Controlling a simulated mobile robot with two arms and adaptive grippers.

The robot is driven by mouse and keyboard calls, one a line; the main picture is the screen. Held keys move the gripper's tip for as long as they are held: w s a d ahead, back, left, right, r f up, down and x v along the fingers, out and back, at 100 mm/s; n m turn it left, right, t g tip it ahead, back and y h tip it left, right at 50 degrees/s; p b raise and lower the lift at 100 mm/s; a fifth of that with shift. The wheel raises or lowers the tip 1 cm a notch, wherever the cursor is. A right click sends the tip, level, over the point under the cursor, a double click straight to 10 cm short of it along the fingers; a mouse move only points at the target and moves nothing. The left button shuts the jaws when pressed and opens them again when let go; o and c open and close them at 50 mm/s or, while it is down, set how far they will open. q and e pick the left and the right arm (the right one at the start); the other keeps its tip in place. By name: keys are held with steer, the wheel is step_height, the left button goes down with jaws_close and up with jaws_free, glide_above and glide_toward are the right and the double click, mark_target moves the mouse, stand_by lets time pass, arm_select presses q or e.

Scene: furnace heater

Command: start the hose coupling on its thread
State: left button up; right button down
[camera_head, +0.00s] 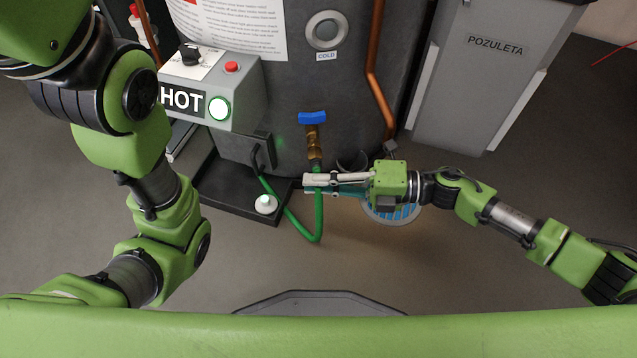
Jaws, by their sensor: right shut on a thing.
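A brass valve (313,139) with a blue handle (312,118) sticks out low on the front of the grey tank. My right gripper (314,186) reaches in from the right and is shut on the upper end of the green hose (320,217), just below the valve. The hose end stands roughly upright under the valve outlet. The fingers hide most of the coupling, and I cannot tell whether it touches the thread. Below the fingers the hose hangs down, bends and runs back left to the tank's base. My left arm is at the left; its gripper is out of view.
A grey HOT control box (245,95) with a lit green button is left of the valve. A white-topped item (265,204) stands on the dark base plate (232,196). A blue-and-white round item (390,214) lies under my right gripper. A grey POZULETA bin (480,85) stands at right.

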steer(key=c, duration=2)
jaws_free()
steer(key=d, duration=0.8)
steer(key=s+d+r, duration=0.1)
steer(key=d, duration=0.3)
steer(key=shift+r, duration=0.1)
steer(key=shift+a, duration=0.1)
